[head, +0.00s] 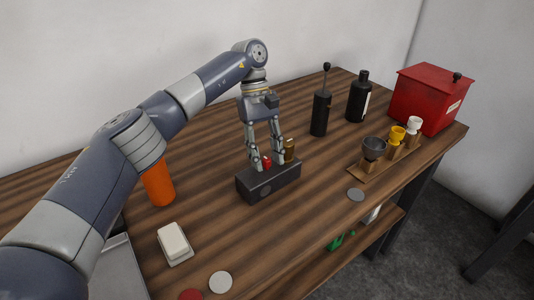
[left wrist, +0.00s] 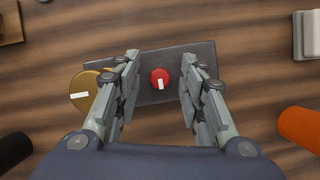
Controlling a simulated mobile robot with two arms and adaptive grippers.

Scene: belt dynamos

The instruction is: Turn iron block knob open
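The iron block (head: 268,183) is a dark box on the wooden table, with a red knob (head: 266,162) and a brass knob (head: 289,149) on it. In the left wrist view the red knob (left wrist: 160,79) has a white mark pointing roughly down the picture. The brass knob (left wrist: 86,91) has a white mark lying nearly sideways and is partly covered by a finger. My left gripper (head: 268,168) points down over the block. Its fingers (left wrist: 160,75) stand on both sides of the red knob, with a gap on each side. My right gripper is not in view.
An orange cylinder (head: 159,184) and a white block on a tray (head: 173,243) stand left of the iron block. A black grinder (head: 320,113), a dark bottle (head: 358,97), a wooden rack (head: 378,168) and a red box (head: 428,100) are to the right.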

